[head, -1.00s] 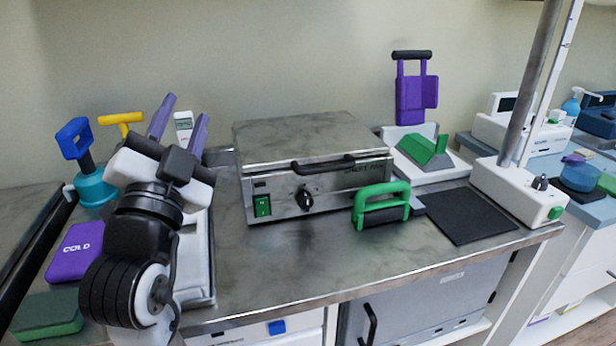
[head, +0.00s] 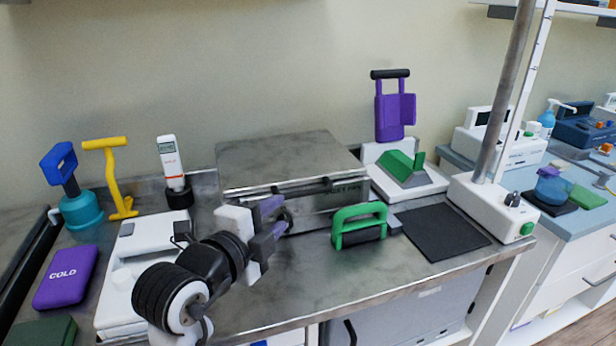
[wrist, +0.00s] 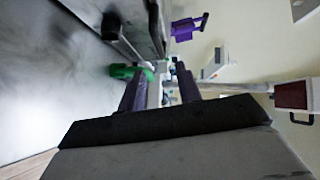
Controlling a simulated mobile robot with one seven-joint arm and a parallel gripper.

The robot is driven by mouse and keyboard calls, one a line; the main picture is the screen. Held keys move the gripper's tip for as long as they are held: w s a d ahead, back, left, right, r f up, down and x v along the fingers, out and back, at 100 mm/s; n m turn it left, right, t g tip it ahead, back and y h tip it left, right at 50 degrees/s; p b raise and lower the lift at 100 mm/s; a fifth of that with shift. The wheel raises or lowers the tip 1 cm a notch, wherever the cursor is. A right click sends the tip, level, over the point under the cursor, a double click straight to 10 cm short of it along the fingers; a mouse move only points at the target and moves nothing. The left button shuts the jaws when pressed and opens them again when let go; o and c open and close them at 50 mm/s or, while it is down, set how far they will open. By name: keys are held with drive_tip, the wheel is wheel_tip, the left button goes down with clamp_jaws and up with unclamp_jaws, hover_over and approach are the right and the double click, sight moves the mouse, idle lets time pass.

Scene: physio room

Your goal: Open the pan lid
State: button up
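The pan is a metal box with a flat steel lid (head: 290,158), which looks closed in the head view. My gripper (head: 277,216) is in front of the pan's front face, below the lid's front edge, and covers the left part of that face.
A green-handled block (head: 360,226) stands just right of my gripper. A black mat (head: 440,233) and a white-based post (head: 490,205) are further right. A white case (head: 135,275), a purple cold pack (head: 66,277) and a yellow-handled tool (head: 113,180) are on the left.

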sight(306, 194)
drive_tip(key=p+x, duration=0.5)
drive_tip(key=x, duration=0.7)
drive_tip(key=shift+s+d+p, duration=0.1)
drive_tip(key=shift+d+p, duration=0.05)
drive_tip(key=shift+p, duration=0.2)
clamp_jaws()
